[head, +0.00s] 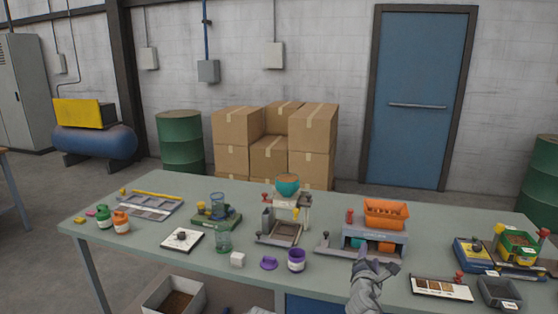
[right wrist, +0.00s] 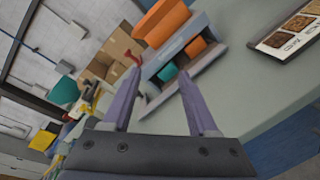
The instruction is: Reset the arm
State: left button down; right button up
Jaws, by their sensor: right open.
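My right gripper (head: 363,252) comes in from the bottom of the head view, over the front of the table (head: 200,262). It is just in front of the grey machine with the orange hopper (head: 385,214). In the right wrist view the two fingers of the right gripper (right wrist: 160,85) are spread apart with nothing between them. Beyond their tips are the machine's grey body, teal and orange parts and red knob. I cannot tell whether a fingertip touches the machine. My left gripper is not in view.
A filler with a teal bowl (head: 288,185) stands mid-table. A purple jar (head: 296,260), purple lid (head: 269,263) and white cube (head: 238,260) lie near the front edge. A sample card (head: 440,288) and dark tray (head: 499,292) are at right. An open box (head: 174,297) is below the table.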

jog(key=s+a+f+m+g+y+p, duration=0.2)
jog(key=s+a+f+m+g, duration=0.4)
jog(key=s+a+m, duration=0.3)
jog(key=s+a+f+m+g+y+p, duration=0.2)
jog(key=s+a+f+m+g, duration=0.4)
jog(key=s, duration=1)
jog(key=a+m+g+p, duration=0.1)
jog(key=a+m+g, duration=0.2)
jog(key=a, duration=0.2)
jog(key=shift+f+g+y+p, duration=0.15)
jog(key=shift+g+y+p, duration=0.15)
jog(key=shift+p, duration=0.1)
